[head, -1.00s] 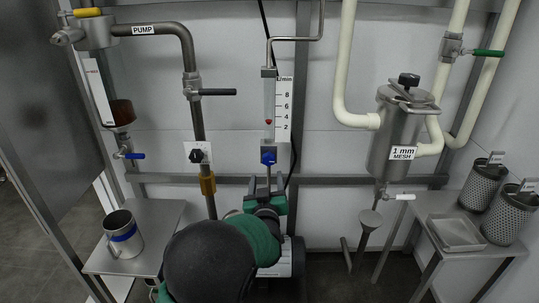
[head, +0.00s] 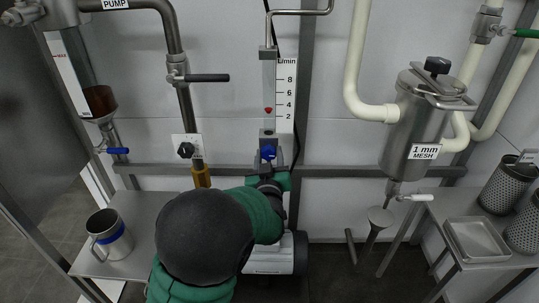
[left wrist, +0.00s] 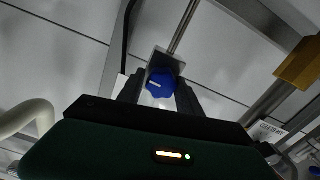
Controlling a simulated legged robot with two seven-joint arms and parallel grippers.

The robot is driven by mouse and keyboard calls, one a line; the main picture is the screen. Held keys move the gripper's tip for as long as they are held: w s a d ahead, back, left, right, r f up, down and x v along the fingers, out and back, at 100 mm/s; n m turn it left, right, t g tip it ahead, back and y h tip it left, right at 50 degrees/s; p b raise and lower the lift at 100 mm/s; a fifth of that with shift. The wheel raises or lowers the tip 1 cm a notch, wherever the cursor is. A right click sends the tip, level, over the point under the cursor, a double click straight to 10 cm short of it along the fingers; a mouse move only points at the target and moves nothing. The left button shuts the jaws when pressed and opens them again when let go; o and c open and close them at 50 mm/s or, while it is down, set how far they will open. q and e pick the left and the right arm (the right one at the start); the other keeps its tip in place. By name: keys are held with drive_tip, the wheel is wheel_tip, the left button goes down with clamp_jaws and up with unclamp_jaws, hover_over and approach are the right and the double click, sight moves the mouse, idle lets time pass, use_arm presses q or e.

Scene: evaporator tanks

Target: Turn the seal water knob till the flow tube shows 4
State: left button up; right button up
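The blue seal water knob (head: 268,152) sits on a fitting at the foot of the flow tube (head: 269,85). The tube's red float (head: 268,110) stands between the 2 and 4 marks, at about 3. My left gripper (head: 267,168) is just below and in front of the knob in the head view. In the left wrist view, its two open fingers have the blue knob (left wrist: 161,84) between their tips, with little room on either side. I cannot tell whether they touch it. My right gripper is in neither view.
A black knob (head: 186,150) and a brass fitting (head: 201,176) are left of the flow tube. A strainer (head: 413,130) marked 1 mm mesh hangs at right. A metal jug (head: 108,236) stands on the left table, a tray (head: 476,240) on the right one.

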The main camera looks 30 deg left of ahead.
use_arm(q)
drive_tip(key=shift+a, duration=0.25)
drive_tip(key=c, duration=0.5)
clamp_jaws()
drive_tip(key=m+p, duration=0.1)
drive_tip(key=p, duration=0.1)
drive_tip(key=m+p, duration=0.3)
drive_tip(key=p, duration=0.1)
drive_tip(key=shift+r+m, duration=0.3)
drive_tip(key=shift+m, duration=0.1)
drive_tip(key=shift+f+m, duration=0.25)
drive_tip(key=shift+m, duration=0.15)
drive_tip(key=shift+d, duration=0.1)
drive_tip(key=o, duration=1)
unclamp_jaws()
drive_tip(key=shift+f, duration=0.1)
drive_tip(key=shift+c, duration=0.2)
